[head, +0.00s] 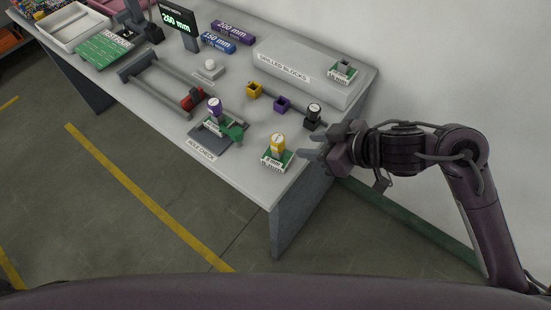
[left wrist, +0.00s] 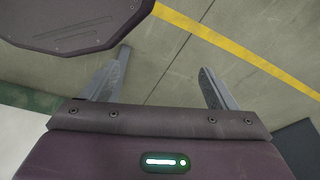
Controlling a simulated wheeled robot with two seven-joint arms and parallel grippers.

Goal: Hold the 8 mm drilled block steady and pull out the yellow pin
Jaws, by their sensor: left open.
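The yellow pin (head: 278,141), with a white top, stands upright in the drilled block (head: 277,160), a green-based block with a white label too small to read surely, near the table's front right corner. My right gripper (head: 308,158) is just right of the block, fingers pointing left towards it. Its fingers look parted with nothing between them, and it seems apart from the pin. My left gripper (left wrist: 165,62) shows only in the left wrist view, open and empty over the floor, away from the table.
A hole check stand (head: 218,140) with a purple-topped pin and green part stands to the left. Yellow (head: 254,90), purple (head: 282,104) and black (head: 313,115) pieces lie behind. A grey drilled blocks platform (head: 300,75) is at the back. The table edge is close in front.

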